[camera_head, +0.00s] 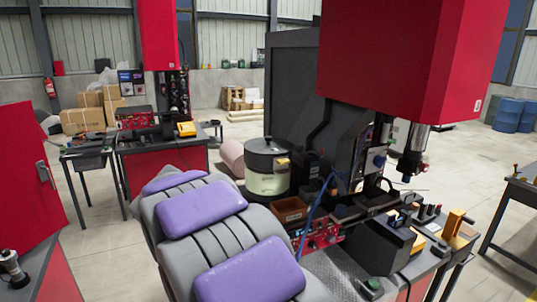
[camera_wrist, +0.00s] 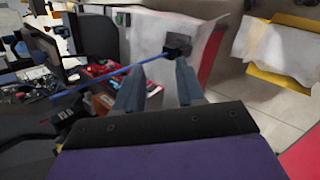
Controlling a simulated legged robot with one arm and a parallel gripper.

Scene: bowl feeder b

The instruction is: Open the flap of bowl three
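My gripper (camera_wrist: 159,66) shows in the wrist view with its two grey fingers apart and nothing clearly held between them. A thin blue rod or hose (camera_wrist: 105,76) crosses behind the fingertips and meets a dark block (camera_wrist: 177,44) near the right fingertip; I cannot tell whether they touch. In the head view a round bowl-like vessel (camera_head: 267,184) with a pale body and dark lid stands beside the red machine. I cannot tell whether it is bowl three, and no flap is clearly visible. My gripper is hidden in the head view.
A red machine head (camera_head: 395,55) hangs over a cluttered bench at the right, with a brown open box (camera_head: 291,210) and a red unit (camera_head: 318,236) near its left end. A red cabinet (camera_head: 28,170) stands at the far left. The floor behind is partly clear.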

